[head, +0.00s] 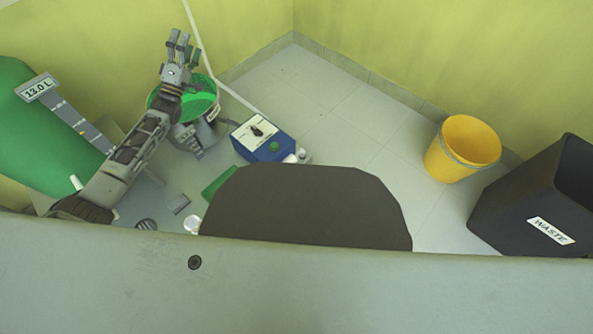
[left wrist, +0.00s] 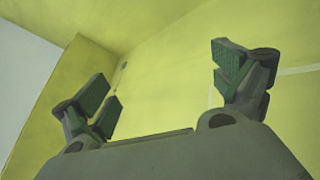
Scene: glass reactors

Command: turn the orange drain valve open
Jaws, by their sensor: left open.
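No orange drain valve shows in either view. A large green vessel (head: 35,150) stands at the far left of the head view, with a "13.0 L" label (head: 38,88) and a level scale. My left arm reaches up across the head view, past the vessel's right side. My left gripper (head: 182,42) is open and empty, pointing up and away above a container of green contents (head: 205,104). In the left wrist view my open fingers (left wrist: 165,82) have only yellow wall between them. My right gripper is in neither view.
A yellow bucket (head: 440,160) and a black bin labelled "WASTE" (head: 510,200) stand at the right. Pale floor between box and bucket is clear. Yellow walls (head: 420,50) close the back.

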